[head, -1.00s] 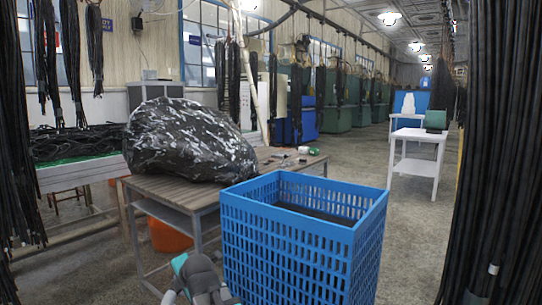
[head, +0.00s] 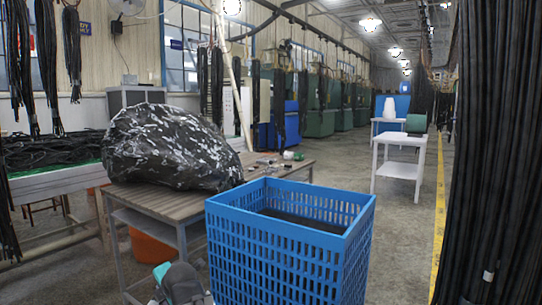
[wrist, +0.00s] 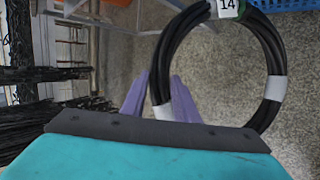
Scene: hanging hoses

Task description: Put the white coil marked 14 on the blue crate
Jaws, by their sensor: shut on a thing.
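The coil marked 14 (wrist: 270,45) is a ring of black hose with white bands and a white tag reading 14 at its top. It looks black rather than white. My gripper (wrist: 161,92) has its two purple fingers shut on the left side of the ring, at a white band, and the coil hangs over the floor. The blue crate (head: 275,265) is an open lattice box at the front of the head view. Its edge also shows in the wrist view (wrist: 282,4) at the top right. The coil is not visible in the head view.
A slatted table (head: 165,203) with a big black-and-white wrapped bundle (head: 170,148) stands left of the crate. An orange bucket (head: 150,248) is under it. Black hoses hang at the right (head: 500,150) and far left. Clear floor (head: 400,225) leads back to a white stand (head: 400,167).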

